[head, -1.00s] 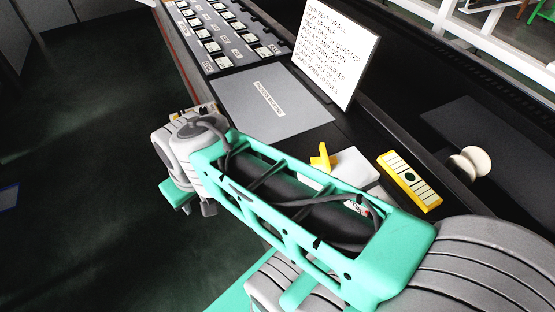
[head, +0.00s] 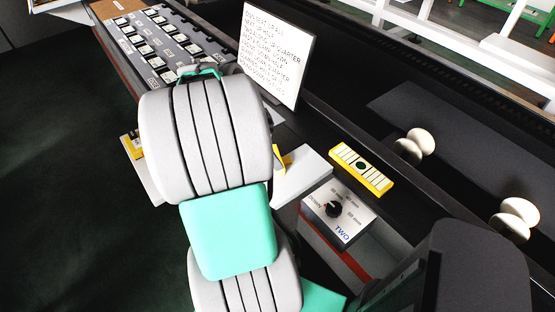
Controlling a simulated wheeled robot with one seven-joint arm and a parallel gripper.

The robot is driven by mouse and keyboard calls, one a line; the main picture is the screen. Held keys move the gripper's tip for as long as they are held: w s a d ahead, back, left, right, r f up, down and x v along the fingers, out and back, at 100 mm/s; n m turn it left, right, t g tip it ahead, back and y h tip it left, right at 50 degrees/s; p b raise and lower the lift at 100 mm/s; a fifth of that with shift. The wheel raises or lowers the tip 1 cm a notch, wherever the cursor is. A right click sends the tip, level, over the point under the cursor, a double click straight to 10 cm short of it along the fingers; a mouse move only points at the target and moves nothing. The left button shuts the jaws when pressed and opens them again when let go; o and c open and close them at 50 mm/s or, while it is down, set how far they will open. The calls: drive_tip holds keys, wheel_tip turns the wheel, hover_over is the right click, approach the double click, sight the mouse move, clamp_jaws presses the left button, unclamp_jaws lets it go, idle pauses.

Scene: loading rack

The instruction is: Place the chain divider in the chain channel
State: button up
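I cannot tell for sure which object is the chain divider. A yellow piece (head: 281,158) shows beside the light grey block (head: 303,174), mostly hidden behind my arm. A yellow bar with white segments and a dark green dot (head: 361,167) lies on the black surface to its right. No channel is clearly identifiable; a long black recess (head: 440,110) runs along the right side of the console. My gripper is not visible; my arm's large grey and teal links cover the middle left of the head view.
A button panel (head: 158,45) is at the upper left, with a white text sign (head: 275,55) standing beside it. A knob box marked TWO (head: 338,211) is near the lower middle. Cream rollers (head: 420,140) stand at the right. Dark floor is open at left.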

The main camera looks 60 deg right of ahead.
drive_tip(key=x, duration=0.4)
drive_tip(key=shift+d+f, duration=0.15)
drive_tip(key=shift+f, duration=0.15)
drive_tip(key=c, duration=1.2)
